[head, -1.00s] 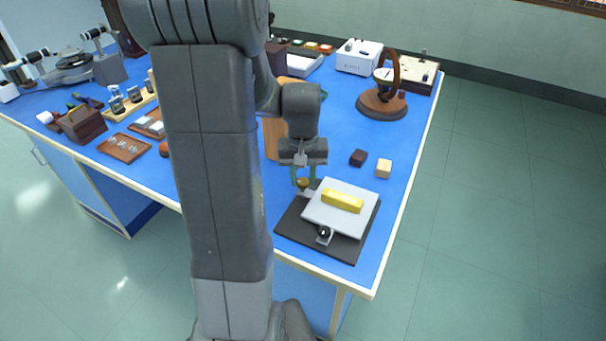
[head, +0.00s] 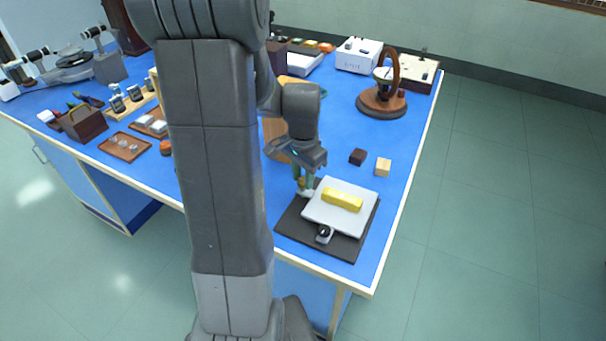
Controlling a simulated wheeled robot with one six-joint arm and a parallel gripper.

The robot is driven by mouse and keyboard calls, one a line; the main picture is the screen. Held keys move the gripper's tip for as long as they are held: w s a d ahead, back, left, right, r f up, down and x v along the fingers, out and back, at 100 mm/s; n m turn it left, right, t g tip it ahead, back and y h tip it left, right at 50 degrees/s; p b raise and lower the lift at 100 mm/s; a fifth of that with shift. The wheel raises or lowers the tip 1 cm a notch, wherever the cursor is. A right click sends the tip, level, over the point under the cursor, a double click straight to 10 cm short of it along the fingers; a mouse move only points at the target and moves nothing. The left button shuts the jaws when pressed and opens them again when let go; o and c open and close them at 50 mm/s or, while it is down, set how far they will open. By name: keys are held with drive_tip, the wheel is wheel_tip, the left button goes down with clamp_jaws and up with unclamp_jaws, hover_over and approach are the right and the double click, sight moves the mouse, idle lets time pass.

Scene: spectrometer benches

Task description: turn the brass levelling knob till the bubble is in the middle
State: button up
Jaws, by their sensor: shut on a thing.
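The levelling stand is a light grey plate (head: 318,215) over a dark base (head: 344,248) at the near right corner of the blue bench. A yellow level (head: 342,200) lies on the plate; its bubble is too small to make out. The brass knob (head: 301,183) is at the plate's far left corner, mostly hidden by my fingers. My gripper (head: 304,186) points down and is shut on the knob. A black knob or dial (head: 324,233) is at the plate's near edge.
A dark cube (head: 357,157) and a pale wooden block (head: 383,167) lie just behind the stand. A round wooden-based instrument (head: 382,101) stands farther back. The bench's right edge runs close by the stand. My arm hides part of the bench.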

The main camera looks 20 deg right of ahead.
sight(303, 180)
drive_tip(key=shift+m, duration=0.5)
drive_tip(key=o, duration=1)
drive_tip(key=shift+c, duration=0.2)
drive_tip(key=shift+r, duration=0.1)
wheel_tip(303, 180, up, 14)
drive_tip(key=shift+p, duration=0.45)
drive_tip(key=shift+f, duration=0.35)
wheel_tip(303, 180, down, 14)
drive_tip(key=shift+r+b, duration=0.2)
drive_tip(key=shift+b, duration=0.25)
